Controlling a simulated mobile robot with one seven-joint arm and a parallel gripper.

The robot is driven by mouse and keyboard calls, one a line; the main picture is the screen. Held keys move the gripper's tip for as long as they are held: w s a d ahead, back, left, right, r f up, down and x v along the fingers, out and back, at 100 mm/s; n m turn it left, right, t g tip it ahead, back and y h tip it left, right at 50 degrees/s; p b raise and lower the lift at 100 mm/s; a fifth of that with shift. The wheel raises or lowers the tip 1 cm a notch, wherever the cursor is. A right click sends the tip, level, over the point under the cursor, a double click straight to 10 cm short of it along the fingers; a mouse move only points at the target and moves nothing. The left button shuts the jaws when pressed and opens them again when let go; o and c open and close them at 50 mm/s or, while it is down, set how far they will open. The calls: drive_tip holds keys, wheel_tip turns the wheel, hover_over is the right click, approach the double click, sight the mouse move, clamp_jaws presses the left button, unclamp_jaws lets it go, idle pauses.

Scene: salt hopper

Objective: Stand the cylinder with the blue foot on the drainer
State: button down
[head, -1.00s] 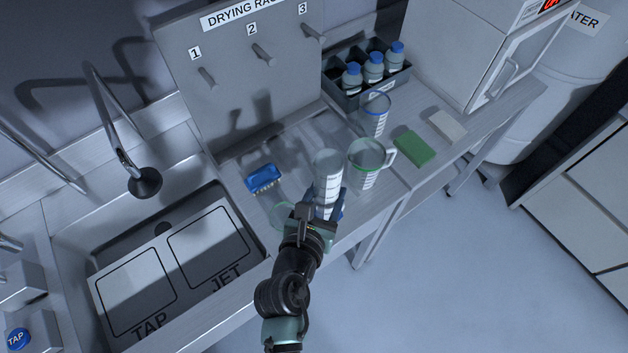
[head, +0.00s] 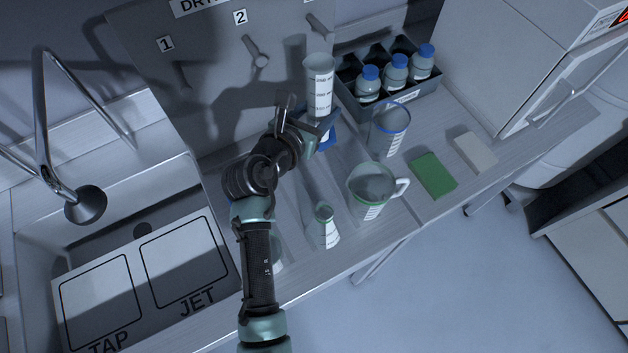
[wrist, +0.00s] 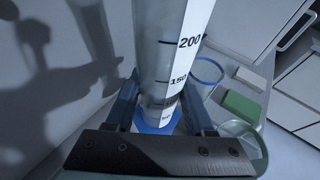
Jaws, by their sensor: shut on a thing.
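My gripper (head: 308,122) is shut on the clear cylinder (head: 319,80), which has black graduation marks and a blue foot (head: 326,139). The cylinder looks about upright, near the drying rack panel. In the wrist view the cylinder (wrist: 175,50) stands between the fingers, with the blue foot (wrist: 158,122) below them. The drainer (head: 343,188) is the metal surface right of the sink. I cannot tell whether the foot touches it or hangs above it.
A green-rimmed flask (head: 325,230), a green-rimmed jug (head: 371,188) and a blue-rimmed beaker (head: 389,132) stand close by. A rack (head: 408,98) of blue-capped bottles is at the back. A green block (head: 433,175) and a pale block (head: 475,152) lie right. The pegged panel (head: 205,70) is behind.

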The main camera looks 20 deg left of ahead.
drive_tip(key=shift+s+f+b, duration=0.2)
drive_tip(key=shift+f+b, duration=0.25)
drive_tip(key=shift+f, duration=0.5)
drive_tip(key=shift+f+b, duration=0.3)
drive_tip(key=b, duration=0.2)
hover_over(318, 166)
wheel_tip(318, 166, down, 10)
drive_tip(key=shift+f, duration=0.15)
drive_tip(key=shift+f, duration=0.2)
drive_tip(key=shift+c, duration=1.3)
unclamp_jaws()
drive_tip(key=shift+r, duration=0.2)
